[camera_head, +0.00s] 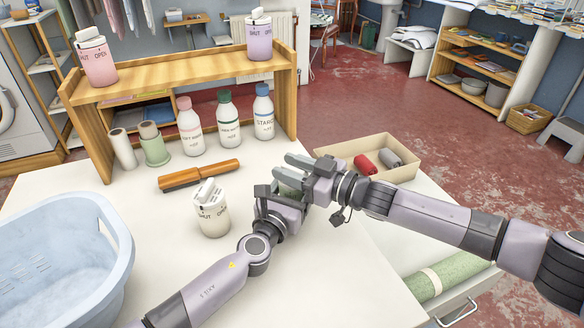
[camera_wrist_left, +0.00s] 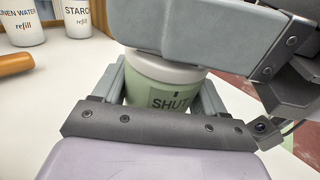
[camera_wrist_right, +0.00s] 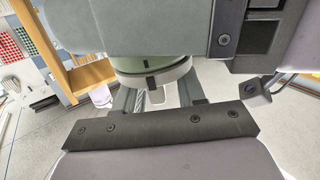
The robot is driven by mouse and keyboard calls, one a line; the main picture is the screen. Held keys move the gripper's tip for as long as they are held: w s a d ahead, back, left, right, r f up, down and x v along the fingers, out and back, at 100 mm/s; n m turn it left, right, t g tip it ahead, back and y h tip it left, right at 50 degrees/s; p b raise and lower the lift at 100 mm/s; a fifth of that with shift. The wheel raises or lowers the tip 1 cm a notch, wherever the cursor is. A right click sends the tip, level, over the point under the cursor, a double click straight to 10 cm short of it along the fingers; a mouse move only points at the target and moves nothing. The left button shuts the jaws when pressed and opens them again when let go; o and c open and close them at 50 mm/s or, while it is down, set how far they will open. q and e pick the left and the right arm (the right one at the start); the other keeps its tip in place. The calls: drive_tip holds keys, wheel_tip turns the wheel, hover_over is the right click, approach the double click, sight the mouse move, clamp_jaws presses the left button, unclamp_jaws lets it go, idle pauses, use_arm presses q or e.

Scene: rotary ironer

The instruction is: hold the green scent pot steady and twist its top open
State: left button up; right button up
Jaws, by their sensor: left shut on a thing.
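The green scent pot (camera_wrist_left: 165,98) shows in the left wrist view with the word SHUT on its side and a white band above. My left gripper (camera_wrist_left: 163,80) is shut on its body, one finger on each side. In the head view the pot is mostly hidden among the grippers. My right gripper (camera_head: 305,168) comes in from the right beside my left gripper (camera_head: 285,190). In the right wrist view the pot's green and white round part (camera_wrist_right: 152,68) lies by the right fingertips, which stand apart with a gap between them. The top's ridge is hidden.
A cream pot (camera_head: 211,215) with a white top stands left of my left gripper. A blue basket (camera_head: 75,255) is at left. A tray (camera_head: 400,172) with rolls is at right. A wooden shelf (camera_head: 175,75) carries two pots.

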use_arm(q)
drive_tip(key=shift+s+f, duration=0.1)
drive_tip(key=shift+f, duration=0.2)
use_arm(e)
drive_tip(key=shift+d, duration=0.15)
drive_tip(key=v, duration=1.1)
drive_tip(key=shift+s+d, duration=0.25)
drive_tip(key=shift+d, duration=0.05)
use_arm(q)
drive_tip(key=o, duration=1.1)
drive_tip(key=shift+r, duration=0.15)
